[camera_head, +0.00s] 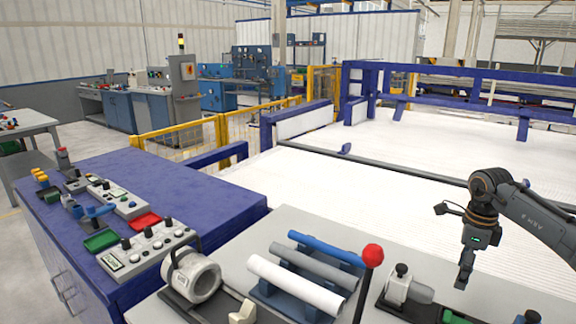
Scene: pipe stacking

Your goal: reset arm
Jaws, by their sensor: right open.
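My right gripper (452,246) is at the right of the head view. Its fingers are spread wide, one out to the left and one down, with nothing between them. A blue pipe (326,248), a grey pipe (313,264) and a white pipe (297,285) lie side by side on a dark blue rack (272,295). My left gripper is out of the frame.
A red ball-topped lever (372,256) stands beside the rack. A ring-shaped grey fitting (192,276) is left of the pipes. A purple bench (190,196) with control boxes stands left. A white slatted surface (400,165) lies behind.

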